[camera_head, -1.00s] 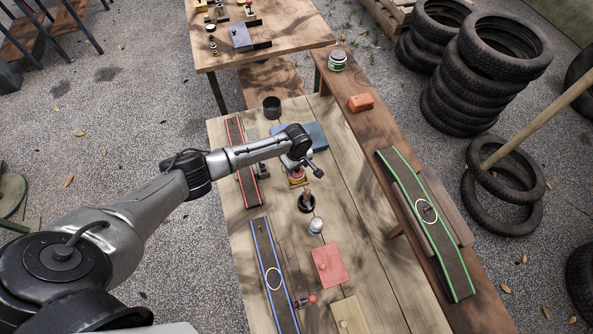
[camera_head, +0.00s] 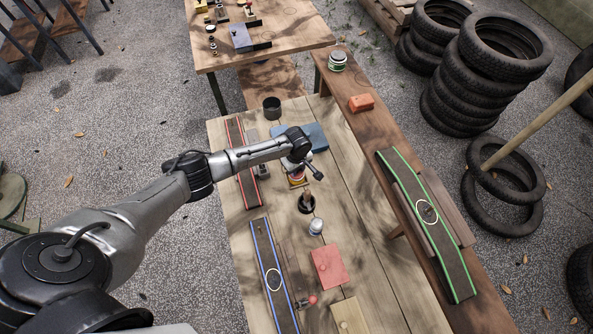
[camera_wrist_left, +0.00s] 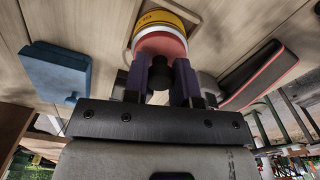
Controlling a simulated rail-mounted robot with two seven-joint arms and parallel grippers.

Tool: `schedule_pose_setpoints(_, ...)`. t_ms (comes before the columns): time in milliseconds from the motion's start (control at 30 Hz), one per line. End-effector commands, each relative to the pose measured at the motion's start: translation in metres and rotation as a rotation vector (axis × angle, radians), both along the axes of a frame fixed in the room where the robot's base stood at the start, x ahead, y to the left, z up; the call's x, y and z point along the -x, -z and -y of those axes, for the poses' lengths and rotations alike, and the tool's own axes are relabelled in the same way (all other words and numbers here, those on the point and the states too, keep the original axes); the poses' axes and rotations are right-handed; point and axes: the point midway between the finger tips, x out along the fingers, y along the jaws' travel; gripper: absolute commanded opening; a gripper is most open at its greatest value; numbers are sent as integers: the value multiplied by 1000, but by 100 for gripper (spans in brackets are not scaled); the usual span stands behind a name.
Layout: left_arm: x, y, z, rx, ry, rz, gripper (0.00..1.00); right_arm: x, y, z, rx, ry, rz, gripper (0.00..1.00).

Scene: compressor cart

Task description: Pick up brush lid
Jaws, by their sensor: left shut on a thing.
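My left gripper (camera_head: 296,166) is over a small can (camera_head: 298,183) with a yellow and red side, near the middle of the wooden table. The can's yellow label (camera_wrist_left: 160,17) and a red-pink rounded part show just beyond the fingertips. I cannot tell whether the lid still touches the can. My right gripper is not in view.
A dark round holder with an upright wooden handle (camera_head: 306,203) stands close in front. A blue block (camera_head: 313,136) and a black cup (camera_head: 272,107) are behind. A red-edged ramp (camera_head: 241,165) is left, a blue-edged ramp (camera_head: 272,280) nearer. Bare planks lie to the right.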

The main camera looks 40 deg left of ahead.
Motion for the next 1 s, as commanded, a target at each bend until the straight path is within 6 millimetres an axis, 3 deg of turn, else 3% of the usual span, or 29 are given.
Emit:
schedule_pose_setpoints(367,0,-7,0,0,0,0,2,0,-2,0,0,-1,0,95)
schedule_pose_setpoints(633,-1,-46,-1,0,0,4,2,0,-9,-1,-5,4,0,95)
schedule_pose_setpoints(1000,6,-84,72,4,3,2,2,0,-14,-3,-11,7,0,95)
